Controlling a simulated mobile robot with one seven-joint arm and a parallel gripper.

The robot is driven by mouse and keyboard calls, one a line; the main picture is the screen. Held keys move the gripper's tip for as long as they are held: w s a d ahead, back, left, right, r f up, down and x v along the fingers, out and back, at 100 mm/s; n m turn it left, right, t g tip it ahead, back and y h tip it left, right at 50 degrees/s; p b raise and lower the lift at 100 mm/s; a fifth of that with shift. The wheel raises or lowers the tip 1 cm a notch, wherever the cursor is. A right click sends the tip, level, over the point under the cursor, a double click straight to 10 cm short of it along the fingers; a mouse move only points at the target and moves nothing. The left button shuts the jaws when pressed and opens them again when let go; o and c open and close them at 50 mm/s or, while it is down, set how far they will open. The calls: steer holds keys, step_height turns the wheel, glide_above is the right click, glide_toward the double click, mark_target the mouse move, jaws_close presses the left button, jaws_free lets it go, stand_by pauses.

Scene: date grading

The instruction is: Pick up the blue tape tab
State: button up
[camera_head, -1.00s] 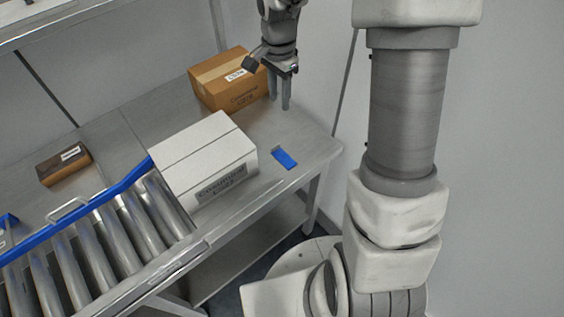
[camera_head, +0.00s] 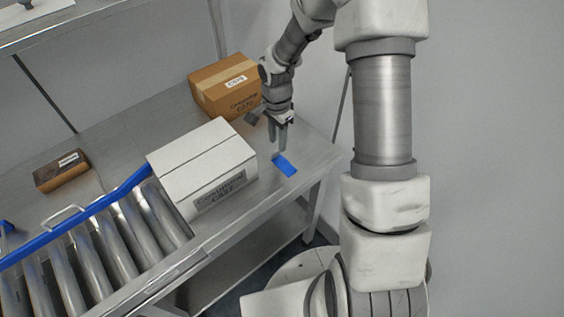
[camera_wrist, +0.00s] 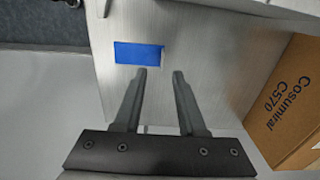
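The blue tape tab (camera_head: 284,165) lies flat on the metal table near its right end, to the right of the white box. It also shows in the wrist view (camera_wrist: 138,53), with a small pale strip at its right end. My gripper (camera_head: 278,151) is just behind the tab in the head view, fingers pointing down. In the wrist view my gripper (camera_wrist: 163,73) is open and empty, and the tab lies just beyond its fingertips, mostly towards the left finger. I cannot tell the exact height of the fingertips above the table.
A white box (camera_head: 202,165) stands left of the tab. A brown carton (camera_head: 222,87) stands behind; it also shows at right in the wrist view (camera_wrist: 290,105). A small brown box (camera_head: 62,172) and a roller conveyor (camera_head: 128,225) are further left. The table's right edge is close to the tab.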

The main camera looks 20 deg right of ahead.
mark_target(277, 152)
step_height(277, 152, down, 5)
steer(key=shift+w+a+r, duration=0.1)
steer(key=shift+a+r, duration=0.05)
steer(key=shift+r, duration=0.05)
jaws_close()
stand_by(0.3)
